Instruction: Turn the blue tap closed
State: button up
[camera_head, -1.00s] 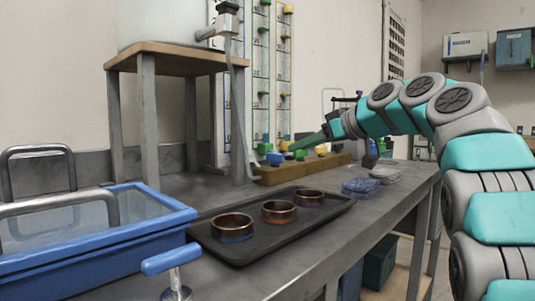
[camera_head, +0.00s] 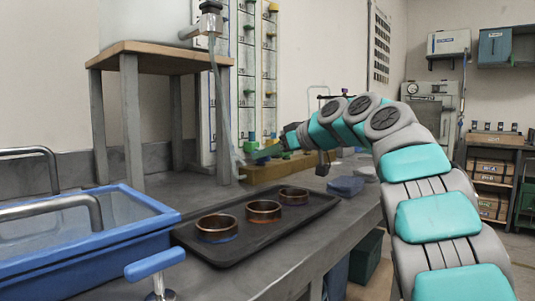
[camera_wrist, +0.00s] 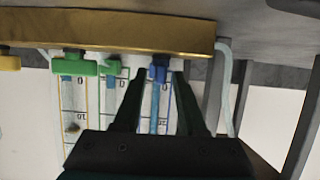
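The blue tap (camera_wrist: 158,68) hangs below a brass-coloured rail in the wrist view, which looks upside down. My gripper (camera_wrist: 157,78) is open, with one dark fingertip on each side of the blue tap. The tap lies between the tips, and I cannot tell whether either finger touches it. Green taps (camera_wrist: 75,65) sit to the left in the wrist view.
A black tray (camera_head: 290,225) with three copper-coloured rings lies on the bench in front. A blue basin (camera_head: 90,240) with metal handles is at the left. A wooden stand (camera_head: 160,55) with a clear tube rises behind. A blue cloth-like item (camera_head: 345,186) lies right of the tray.

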grip_shut()
